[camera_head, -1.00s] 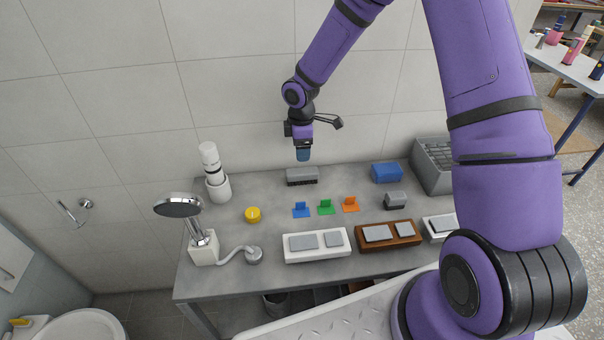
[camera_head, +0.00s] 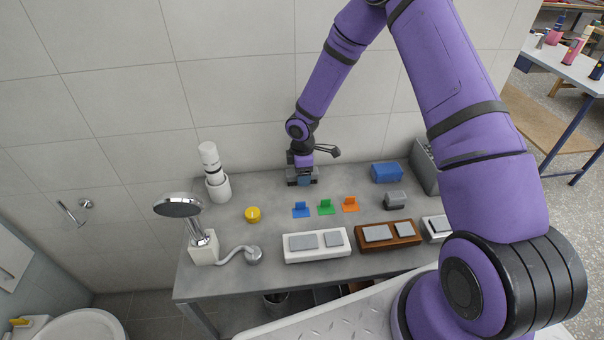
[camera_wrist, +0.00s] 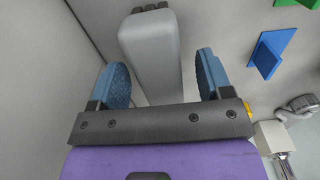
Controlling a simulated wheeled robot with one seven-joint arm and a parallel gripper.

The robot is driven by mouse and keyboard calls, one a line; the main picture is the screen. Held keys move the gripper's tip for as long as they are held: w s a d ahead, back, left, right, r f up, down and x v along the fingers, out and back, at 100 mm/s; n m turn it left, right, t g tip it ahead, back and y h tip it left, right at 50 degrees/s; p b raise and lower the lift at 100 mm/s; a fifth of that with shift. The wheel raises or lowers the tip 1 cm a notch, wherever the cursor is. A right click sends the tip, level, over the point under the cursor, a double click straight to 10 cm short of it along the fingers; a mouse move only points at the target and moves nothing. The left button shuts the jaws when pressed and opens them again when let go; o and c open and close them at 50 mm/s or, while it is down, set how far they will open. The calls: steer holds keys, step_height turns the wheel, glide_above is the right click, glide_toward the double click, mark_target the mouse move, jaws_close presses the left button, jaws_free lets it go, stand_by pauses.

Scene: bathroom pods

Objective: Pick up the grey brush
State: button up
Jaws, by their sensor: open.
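The grey brush (camera_head: 291,174) is on the grey table near the back wall, partly hidden behind my gripper (camera_head: 304,180). My gripper points down at it with blue fingers. In the wrist view the brush (camera_wrist: 152,52) is a rounded grey block with dark tufts at its far end. It lies between the two open fingers of my gripper (camera_wrist: 162,66). A gap shows on both sides, wider on the right, and no finger visibly touches the brush.
Blue, green (camera_head: 326,207) and orange small pieces stand in front of the brush. A white bottle in a cup (camera_head: 217,185) and a yellow disc (camera_head: 252,214) are left.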

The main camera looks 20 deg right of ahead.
steer(key=shift+f, duration=0.95)
steer(key=c, duration=1)
steer(key=shift+c, duration=0.2)
step_height(320, 180, up, 10)
steer(key=o, duration=0.4)
steer(key=shift+c, duration=1.4)
